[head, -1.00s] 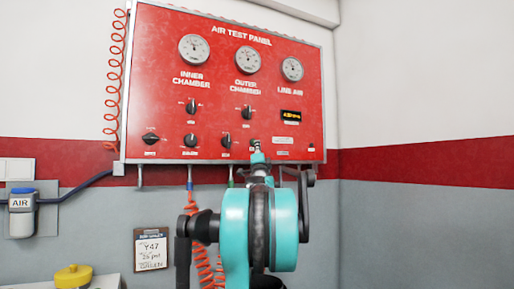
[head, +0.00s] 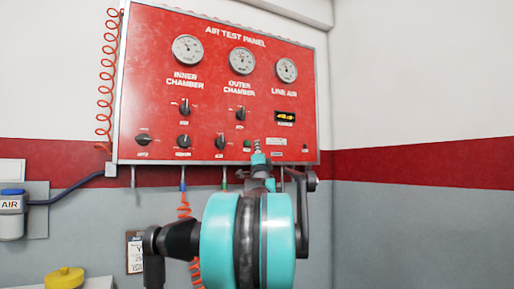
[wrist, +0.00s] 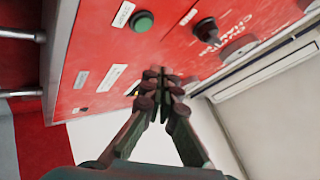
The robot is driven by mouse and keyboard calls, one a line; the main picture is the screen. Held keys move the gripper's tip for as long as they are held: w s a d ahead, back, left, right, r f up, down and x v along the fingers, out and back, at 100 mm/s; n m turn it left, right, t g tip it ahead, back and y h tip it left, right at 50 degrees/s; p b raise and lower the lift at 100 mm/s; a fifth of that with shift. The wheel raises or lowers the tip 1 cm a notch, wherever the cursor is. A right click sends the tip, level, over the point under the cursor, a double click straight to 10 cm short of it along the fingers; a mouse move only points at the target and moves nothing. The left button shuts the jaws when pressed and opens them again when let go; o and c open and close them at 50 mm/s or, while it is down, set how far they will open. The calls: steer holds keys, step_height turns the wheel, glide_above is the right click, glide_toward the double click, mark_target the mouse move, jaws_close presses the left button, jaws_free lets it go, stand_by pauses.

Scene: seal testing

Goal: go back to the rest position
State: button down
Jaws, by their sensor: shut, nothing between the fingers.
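My gripper (wrist: 163,85) shows in the wrist view with its dark fingers together and nothing between them. Its tips are in front of the red air test panel (wrist: 110,50), near a green button (wrist: 143,21) and a black knob (wrist: 206,29); the gap to the panel cannot be told. In the head view the teal arm links cover the middle, and the gripper's tip (head: 257,147) shows small at the panel's lower edge. The panel (head: 140,80) hangs on the wall with gauges and black knobs.
An orange coiled hose (head: 105,75) hangs at the panel's left side and another hangs below it. A clipboard (head: 135,252) is on the wall. A grey-blue AIR unit (head: 11,214) and a yellow object (head: 65,278) are at lower left. The right wall is bare.

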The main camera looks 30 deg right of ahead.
stand_by(0.4)
steer(key=a+f+n+g+y, duration=0.25)
steer(key=a+f, duration=0.35)
steer(key=f, duration=0.8)
steer(key=a+f+n+g+y, duration=0.2)
steer(key=a+f+n+g, duration=0.3)
steer(key=f, duration=0.8)
steer(key=a+f+n+g+y, duration=0.25)
steer(key=a+f, duration=0.45)
steer(key=f, duration=0.7)
steer(key=s+a+f+n+g+y, duration=0.1)
steer(key=s+a+f+n+g, duration=0.15)
steer(key=s+a+f, duration=0.45)
steer(key=s+a+f+n+g+y, duration=0.2)
steer(key=s+a+f+n, duration=0.15)
steer(key=f, duration=0.65)
steer(key=s+a+f+n+g, duration=0.2)
steer(key=s+a+f, duration=0.1)
steer(key=s+f, duration=0.4)
steer(key=s+a+f+n+g+y, duration=0.1)
steer(key=s+a+f+n+g, duration=0.1)
steer(key=s+f, duration=0.5)
steer(key=s+a+g, duration=0.1)
steer(key=s, duration=0.3)
steer(key=shift+n, duration=0.4)
